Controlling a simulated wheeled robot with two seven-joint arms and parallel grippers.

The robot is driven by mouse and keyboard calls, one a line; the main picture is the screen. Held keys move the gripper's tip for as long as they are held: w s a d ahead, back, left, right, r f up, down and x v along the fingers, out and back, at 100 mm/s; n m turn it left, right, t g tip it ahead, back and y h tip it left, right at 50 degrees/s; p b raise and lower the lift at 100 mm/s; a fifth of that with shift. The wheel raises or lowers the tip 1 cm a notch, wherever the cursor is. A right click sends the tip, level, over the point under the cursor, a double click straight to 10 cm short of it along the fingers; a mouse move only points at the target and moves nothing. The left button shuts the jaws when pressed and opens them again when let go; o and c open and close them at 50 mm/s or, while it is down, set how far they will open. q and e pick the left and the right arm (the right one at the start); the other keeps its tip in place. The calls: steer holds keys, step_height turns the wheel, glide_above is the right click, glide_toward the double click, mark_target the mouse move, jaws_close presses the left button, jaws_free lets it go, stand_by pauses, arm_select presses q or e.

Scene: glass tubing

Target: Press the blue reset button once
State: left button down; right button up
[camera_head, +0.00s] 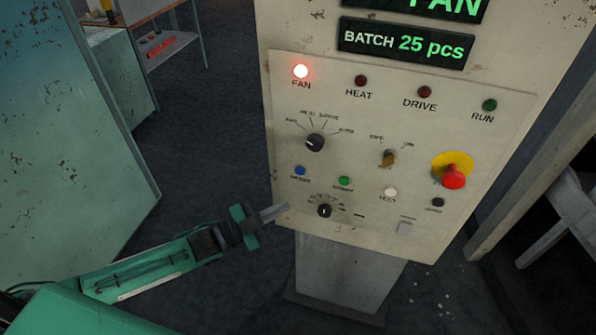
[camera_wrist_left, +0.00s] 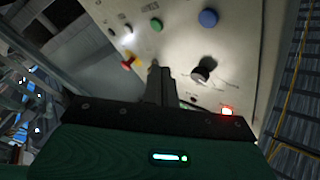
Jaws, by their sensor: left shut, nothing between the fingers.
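The blue button (camera_head: 300,170) is on the left side of a cream control panel, below a black rotary knob. It also shows at the top of the left wrist view (camera_wrist_left: 208,18), away from the fingers. My left gripper (camera_head: 284,208) is shut and empty, just below the blue button near the panel's lower left edge. In the left wrist view its closed fingers (camera_wrist_left: 155,68) point at the panel. I cannot tell whether the fingertips touch the panel. My right gripper is not in view.
The panel (camera_head: 385,110) also bears a green button (camera_head: 344,181), a white button (camera_head: 390,192), a small lower knob (camera_head: 324,211) and a red emergency stop (camera_head: 453,176). The FAN lamp (camera_head: 301,71) glows. A green cabinet (camera_head: 60,130) stands at left. Open floor lies between.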

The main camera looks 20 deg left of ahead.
mark_target(300, 171)
arm_select(q)
steer(key=w+b, duration=0.3)
steer(key=w, duration=0.5)
steer(key=shift+w+d+b, duration=0.2)
steer(key=shift+w+b, duration=0.2)
stand_by(0.9)
stand_by(0.9)
steer(key=shift+w, duration=0.15)
steer(key=shift+w, duration=0.3)
